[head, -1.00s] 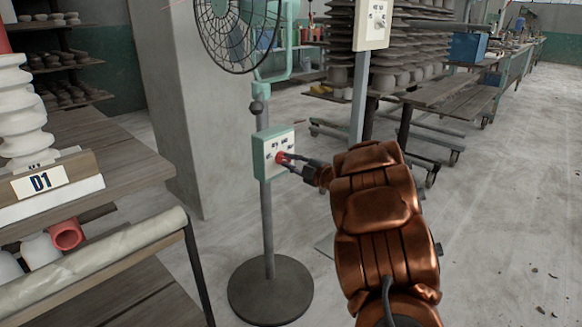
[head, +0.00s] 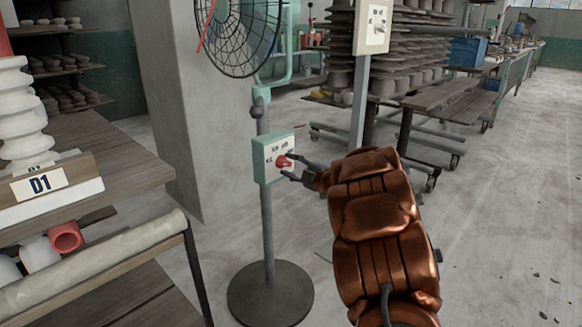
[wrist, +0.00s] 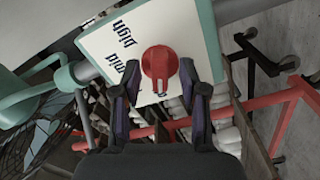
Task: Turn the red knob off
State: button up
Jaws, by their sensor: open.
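The red knob (head: 283,162) sits on the white face of a green control box (head: 261,160) on the fan's pole. In the wrist view the knob (wrist: 160,66) is near the top middle, with a raised grip running nearly upright in the picture. Dark lettering shows on the panel (wrist: 112,45), partly hidden by a finger. My gripper (head: 290,166) is at the box from the right. In the wrist view my gripper (wrist: 160,78) is open, one finger on each side of the knob, with gaps visible between fingers and knob.
The fan (head: 238,30) stands above the box on a round base (head: 270,292). A second switch box (head: 371,26) is on a post to the right. Shelves with pottery (head: 40,240) stand at left. The floor at right is mostly clear.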

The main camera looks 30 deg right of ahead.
jog(key=v, duration=1.2)
jog(key=shift+r, duration=0.15)
dwell(0.4)
notch_tip(320, 180, up, 15)
jog(key=w+d+m+g+h+p, duration=0.25)
jog(key=m+h+p, duration=0.45)
jog(key=p, duration=0.5)
jog(key=s+a+r+m+g+h+p, duration=0.2)
jog(key=s+r+m+g+h+p, duration=0.25)
jog(key=r+p, duration=0.4)
jog(key=s+a+r+m+g+y+p, duration=0.1)
jog(key=s+a+r+g+y+p, duration=0.1)
jog(key=s+a+p, duration=0.5)
jog(key=s+a+r+m+g+y+p, duration=0.2)
jog(key=s+a+g+p, duration=0.4)
jog(key=s+a, duration=0.8)
jog(key=s+a+r+m+g+y+p, duration=0.1)
jog(key=s+a+r+g+y+p, duration=0.2)
jog(key=s+a+p, duration=0.6)
jog(key=s+a+r+g, duration=0.1)
jog(key=s+a+r, duration=0.1)
jog(key=s, duration=0.1)
jog(key=shift+s+m, duration=0.2)
jog(key=shift+m, duration=0.15)
